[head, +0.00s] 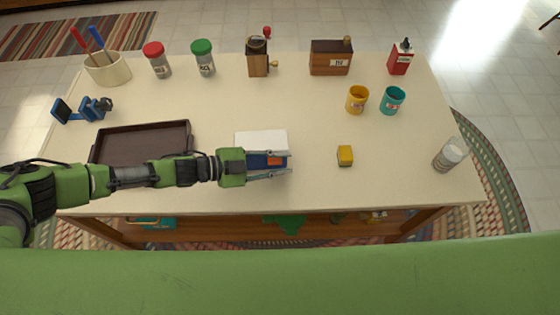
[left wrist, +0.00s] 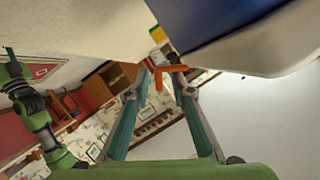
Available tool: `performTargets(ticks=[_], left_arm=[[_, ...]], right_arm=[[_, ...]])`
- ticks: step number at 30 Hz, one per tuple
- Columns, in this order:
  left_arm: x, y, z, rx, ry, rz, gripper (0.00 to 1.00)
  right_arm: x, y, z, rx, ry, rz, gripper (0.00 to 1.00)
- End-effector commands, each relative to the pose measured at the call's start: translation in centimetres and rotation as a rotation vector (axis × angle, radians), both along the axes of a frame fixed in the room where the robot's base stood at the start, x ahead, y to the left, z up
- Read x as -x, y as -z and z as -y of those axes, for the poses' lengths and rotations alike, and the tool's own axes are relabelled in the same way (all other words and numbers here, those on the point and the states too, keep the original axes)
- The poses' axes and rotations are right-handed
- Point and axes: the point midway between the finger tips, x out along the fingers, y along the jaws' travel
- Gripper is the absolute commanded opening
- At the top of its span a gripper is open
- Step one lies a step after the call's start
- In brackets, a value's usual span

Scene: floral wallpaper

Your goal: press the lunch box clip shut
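The lunch box, with a white lid (head: 262,139) and a blue body (head: 255,160), sits near the table's front edge in the head view. An orange clip (head: 277,161) is on its near side, partly covered by my left gripper (head: 290,163). The gripper is at the box's front, its two fingers apart. In the left wrist view, the orange clip (left wrist: 164,75) sticks out between the fingertips of my left gripper (left wrist: 160,78), below the blue body (left wrist: 205,18). I cannot tell whether the fingers touch it. My right gripper is not in view.
A dark brown tray (head: 135,126) lies left of the box, under my left arm. A yellow block (head: 345,155) sits to the right, with a glass (head: 449,155) farther right. Cups, jars and a grinder (head: 257,62) stand toward the back.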

Motion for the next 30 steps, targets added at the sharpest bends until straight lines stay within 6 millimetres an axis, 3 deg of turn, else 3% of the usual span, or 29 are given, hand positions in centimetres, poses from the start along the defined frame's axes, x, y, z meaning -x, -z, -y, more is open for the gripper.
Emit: performTargets(ticks=[1, 3, 4, 19, 30], left_arm=[[0.0, 0.0, 0.0, 0.000, 0.000, 0.000, 0.22], [0.0, 0.0, 0.0, 0.000, 0.000, 0.000, 0.04], [0.0, 0.0, 0.0, 0.000, 0.000, 0.000, 0.00], [0.1, 0.6, -0.1, -0.003, -0.003, 0.059, 0.00], [0.1, 2.2, -0.1, -0.015, -0.004, 0.341, 0.00]], right_arm=[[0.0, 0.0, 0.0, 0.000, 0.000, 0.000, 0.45], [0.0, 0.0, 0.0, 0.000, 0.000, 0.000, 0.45], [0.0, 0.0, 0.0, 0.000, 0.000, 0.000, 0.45], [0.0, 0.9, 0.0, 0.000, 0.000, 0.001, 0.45], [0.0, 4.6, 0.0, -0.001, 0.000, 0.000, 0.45]])
